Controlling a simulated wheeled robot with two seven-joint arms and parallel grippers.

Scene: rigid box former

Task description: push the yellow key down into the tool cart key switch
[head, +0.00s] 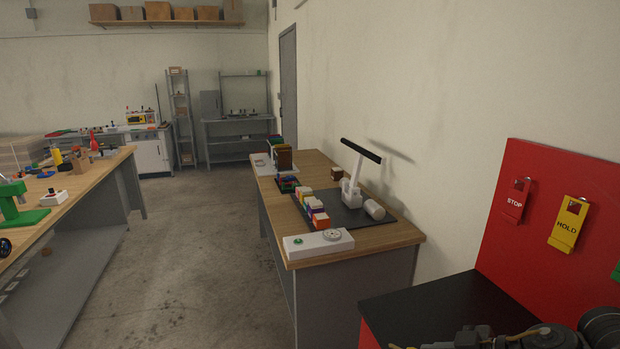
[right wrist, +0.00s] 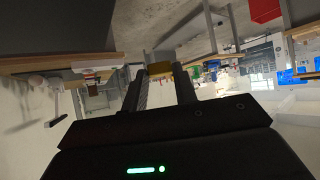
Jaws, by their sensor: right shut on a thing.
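In the head view part of my right arm (head: 603,326) shows at the bottom right corner, over the black top of the red tool cart (head: 430,310). The key cannot be made out in the head view. I cannot pick out the key switch in either view. My left gripper is not in view.
A red panel (head: 520,240) rises behind the cart top with a red STOP tag (head: 514,202) and a yellow HOLD tag (head: 567,226). A wooden bench (head: 405,234) with a lamp (head: 355,180) stands beyond. Another bench (head: 90,190) is at left, with open floor between.

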